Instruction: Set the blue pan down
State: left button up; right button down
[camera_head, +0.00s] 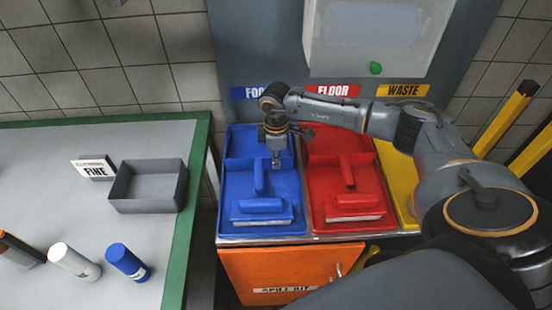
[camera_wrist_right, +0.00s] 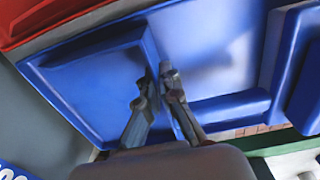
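The blue pan (camera_head: 241,145) is at the back of the blue tray (camera_head: 229,190), under the blue sign. In the right wrist view the blue pan (camera_wrist_right: 90,85) is a shallow, square shape with a raised edge. My right gripper (camera_head: 277,162) is over its right side and points down. In the wrist view my right gripper (camera_wrist_right: 154,80) has its fingers close together, with the pan's edge between them. I cannot tell whether the pan's underside touches the tray. A blue brush (camera_head: 262,208) with an upright-looking handle lies in front. My left gripper is not in view.
A red tray (camera_head: 312,195) with a red brush (camera_head: 355,203) is just right, and a yellow tray (camera_head: 397,180) is beyond it. Orange cabinet (camera_head: 290,270) stands below. A table (camera_head: 95,225) at left holds a grey bin (camera_head: 150,196) and several cylinders.

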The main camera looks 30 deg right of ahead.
jog(key=c, duration=2)
grip_release()
jog(key=shift+f, duration=0.2)
jog(key=o, duration=0.5)
jog(key=shift+r, duration=0.1)
jog(key=shift+r, duration=0.25)
notch_tip(320, 180, up, 12)
jog(key=shift+s+f+b, duration=0.1)
jog(key=shift+b, duration=1.15)
